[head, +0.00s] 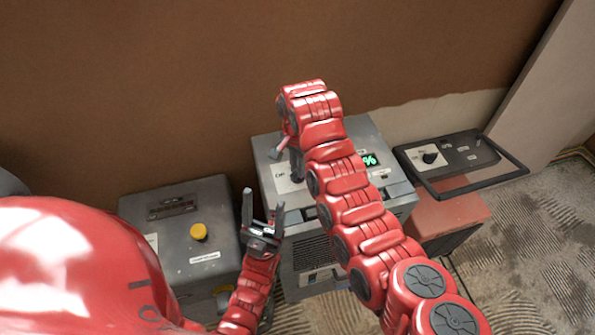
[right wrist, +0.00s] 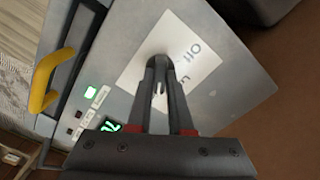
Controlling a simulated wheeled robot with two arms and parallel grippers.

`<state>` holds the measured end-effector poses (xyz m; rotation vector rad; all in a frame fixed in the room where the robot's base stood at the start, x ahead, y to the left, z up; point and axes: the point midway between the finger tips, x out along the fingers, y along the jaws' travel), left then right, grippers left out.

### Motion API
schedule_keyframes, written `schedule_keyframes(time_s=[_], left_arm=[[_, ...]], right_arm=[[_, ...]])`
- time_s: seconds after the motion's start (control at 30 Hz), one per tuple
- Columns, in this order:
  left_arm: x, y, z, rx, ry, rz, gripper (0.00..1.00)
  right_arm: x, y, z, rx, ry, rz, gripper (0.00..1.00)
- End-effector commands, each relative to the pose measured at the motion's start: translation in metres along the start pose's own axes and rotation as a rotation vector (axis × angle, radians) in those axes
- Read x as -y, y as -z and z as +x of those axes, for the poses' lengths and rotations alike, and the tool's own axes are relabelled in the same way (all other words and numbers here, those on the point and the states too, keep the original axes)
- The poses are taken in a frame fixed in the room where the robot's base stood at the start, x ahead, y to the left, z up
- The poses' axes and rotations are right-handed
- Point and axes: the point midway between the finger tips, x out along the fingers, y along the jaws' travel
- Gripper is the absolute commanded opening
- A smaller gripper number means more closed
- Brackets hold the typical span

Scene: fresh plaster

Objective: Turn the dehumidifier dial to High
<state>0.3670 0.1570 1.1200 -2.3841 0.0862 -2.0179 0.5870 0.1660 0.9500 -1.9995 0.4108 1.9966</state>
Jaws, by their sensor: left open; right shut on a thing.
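In the right wrist view, my right gripper (right wrist: 161,72) is shut on the dial over a white label plate (right wrist: 192,40). The fingers hide most of the dial, so its pointing direction cannot be told. "Off" and part of another word show on the plate. My left gripper (head: 263,203) is open and empty, in front of the dehumidifier's left side.
A grey box with a yellow button (head: 199,232) stands left of the dehumidifier. A red machine (head: 455,215) with a black handle frame and a black knob (head: 431,157) stands right. A brown wall is behind. A yellow handle (right wrist: 45,80) and green light (right wrist: 91,91) show in the wrist view.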

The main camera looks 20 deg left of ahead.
Motion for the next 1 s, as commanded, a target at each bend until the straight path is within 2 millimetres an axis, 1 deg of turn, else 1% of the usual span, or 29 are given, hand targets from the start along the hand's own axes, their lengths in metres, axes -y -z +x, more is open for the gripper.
schedule_keyframes(time_s=[0.03, 0.2, 0.67, 0.7, 0.83, 0.87, 1.0], left_arm=[[-0.0002, -0.0008, -0.0046, 0.0, 0.0, 0.0, 0.62], [-0.0004, -0.0013, -0.0077, 0.0, 0.0, 0.0, 0.62], [-0.0004, -0.0014, -0.008, 0.0, 0.0, 0.0, 0.62], [-0.0004, -0.0014, -0.008, 0.0, 0.0, 0.0, 0.62], [-0.0004, -0.0014, -0.008, 0.0, 0.0, 0.0, 0.62], [-0.0004, -0.0014, -0.008, 0.0, 0.0, 0.0, 0.62], [-0.0004, -0.0013, -0.0079, 0.0, 0.0, 0.0, 0.62]], right_arm=[[0.0001, -0.0002, 0.0028, 0.0, 0.0, 0.015, 0.0], [0.0, -0.0003, 0.0013, 0.001, 0.0, 0.052, 0.0], [-0.0003, -0.0004, 0.0005, 0.002, -0.001, 0.064, 0.0], [-0.0003, -0.0004, 0.0005, 0.001, -0.002, 0.064, 0.22], [-0.0002, -0.0003, 0.0004, 0.001, -0.001, 0.063, 0.46], [-0.0002, -0.0003, 0.0004, 0.001, -0.001, 0.063, 0.49], [-0.0001, -0.0003, 0.0002, 0.001, -0.001, 0.063, 0.49]])
